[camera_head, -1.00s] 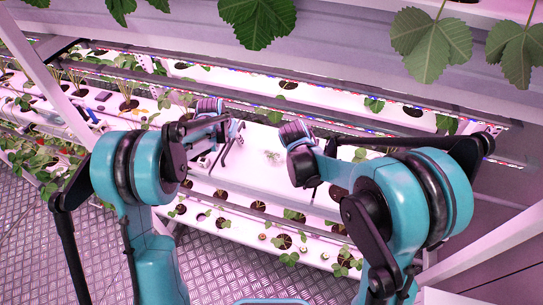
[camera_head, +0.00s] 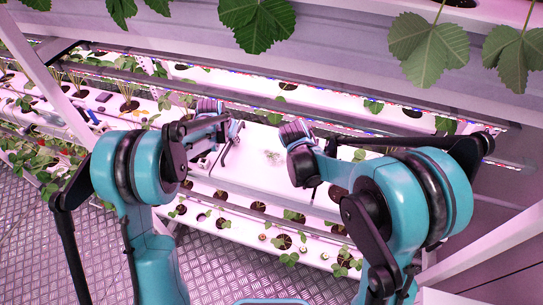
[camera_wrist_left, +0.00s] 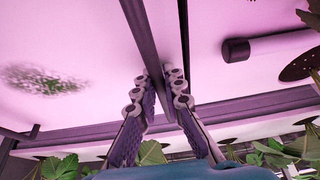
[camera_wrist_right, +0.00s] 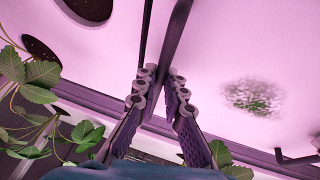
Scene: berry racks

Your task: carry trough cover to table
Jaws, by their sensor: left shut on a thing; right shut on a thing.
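The trough cover (camera_head: 253,173), a pale flat panel with a greenish mottled patch, lies level between my arms in the head view. My left gripper (camera_head: 229,145) is at its left end. In the left wrist view the left fingers (camera_wrist_left: 167,78) are shut on a dark bar over the cover (camera_wrist_left: 90,35). In the right wrist view the right fingers (camera_wrist_right: 160,75) are shut on a similar dark bar over the cover (camera_wrist_right: 215,50). My right arm hides the right gripper in the head view. I cannot tell whether the cover is lifted clear of the trough.
A planted trough (camera_head: 225,215) with several dark holes runs along the front. Another planted row (camera_head: 190,75) lies behind, under a strip of lights. A shelf with hanging leaves (camera_head: 257,22) is close overhead. Metal floor (camera_head: 30,245) is open at the lower left.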

